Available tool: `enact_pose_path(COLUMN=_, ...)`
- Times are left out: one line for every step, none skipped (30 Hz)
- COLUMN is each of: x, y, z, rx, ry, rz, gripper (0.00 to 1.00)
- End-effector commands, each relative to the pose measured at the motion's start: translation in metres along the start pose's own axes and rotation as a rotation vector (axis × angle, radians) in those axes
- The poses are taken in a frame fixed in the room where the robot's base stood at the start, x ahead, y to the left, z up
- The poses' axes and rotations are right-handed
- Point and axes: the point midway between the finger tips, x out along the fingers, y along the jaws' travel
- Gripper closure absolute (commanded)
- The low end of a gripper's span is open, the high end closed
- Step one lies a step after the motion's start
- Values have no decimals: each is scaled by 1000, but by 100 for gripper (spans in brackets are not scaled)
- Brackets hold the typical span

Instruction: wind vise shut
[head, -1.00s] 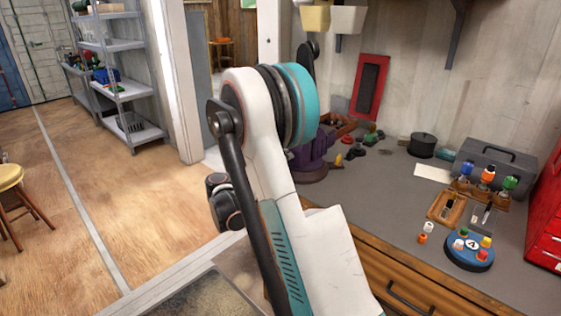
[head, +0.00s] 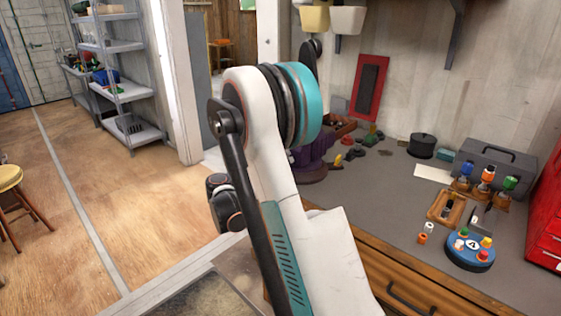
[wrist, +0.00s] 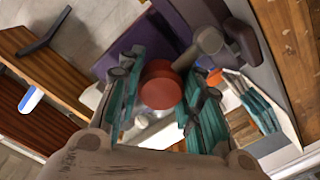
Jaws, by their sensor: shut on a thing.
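The purple vise (head: 312,168) stands at the left end of the grey workbench in the head view, mostly hidden behind my arm. In the wrist view its purple body (wrist: 185,20) fills the top, with a grey rounded metal part (wrist: 208,40) beside it. My gripper (wrist: 161,80) has its two teal-and-grey fingers on either side of a reddish-brown round knob (wrist: 161,90) and is shut on it. The head view does not show my gripper.
The workbench (head: 385,210) holds small loose parts near the vise, a black pot (head: 422,146), a grey toolbox (head: 495,170), a wooden tray (head: 445,208) and a round blue stand (head: 470,252). A red cabinet (head: 547,225) bounds the right. Floor at left is open.

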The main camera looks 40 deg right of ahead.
Motion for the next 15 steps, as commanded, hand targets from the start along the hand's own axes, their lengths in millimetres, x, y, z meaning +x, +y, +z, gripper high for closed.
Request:
enact_pose_path(x=-2, y=-2, z=-2, rx=0, ry=5, rz=-4, gripper=91)
enact_pose_path(x=-2, y=-2, z=-2, rx=0, ry=5, rz=-4, gripper=91)
enact_pose_path(x=-2, y=-2, z=-2, rx=-1, ry=5, rz=-4, gripper=91)
enact_pose_path(x=-2, y=-2, z=-2, rx=-1, ry=5, rz=-4, gripper=91)
enact_pose_path(x=-2, y=-2, z=-2, rx=-1, ry=6, rz=-4, gripper=91)
enact_pose_path(x=-2, y=-2, z=-2, rx=-1, ry=6, rz=-4, gripper=91)
enact_pose_path(x=-2, y=-2, z=-2, rx=-1, ry=6, rz=-4, gripper=91)
enact_pose_path(x=-2, y=-2, z=-3, rx=-1, ry=6, rz=-4, gripper=63)
enact_pose_path(x=-2, y=-2, z=-3, rx=-1, ry=6, rz=-4, gripper=54)
enact_pose_path(x=-2, y=-1, z=-2, rx=-1, ry=6, rz=-4, gripper=47)
enact_pose_path(x=-2, y=-1, z=-2, rx=-1, ry=5, rz=-3, gripper=46)
enact_pose_path(x=-1, y=-1, z=-2, rx=-1, ry=5, rz=-3, gripper=46)
enact_pose_path(x=-1, y=-1, z=-2, rx=-1, ry=4, rz=-3, gripper=46)
enact_pose_path(x=-1, y=-1, z=-2, rx=-1, ry=4, rz=-2, gripper=46)
enact_pose_path(x=-1, y=-1, z=-2, rx=-1, ry=4, rz=-2, gripper=46)
